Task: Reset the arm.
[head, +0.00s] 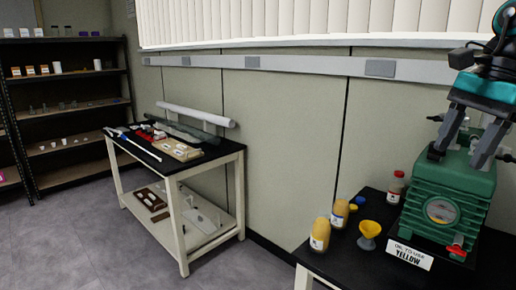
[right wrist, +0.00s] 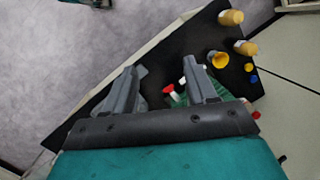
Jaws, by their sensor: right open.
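My right gripper (head: 456,160) is at the right of the head view, pointing down over the top of the green pump (head: 440,190). Its two grey fingers are apart with nothing held between them. In the right wrist view the open right gripper (right wrist: 163,75) hangs over the black table, with a little of the green pump showing behind its right finger. I cannot tell whether the fingers touch the pump. My left gripper is in neither view.
A sign (head: 410,255) reads YELLOW. A cart (head: 177,190) and shelves (head: 65,103) stand further left. Open floor lies between.

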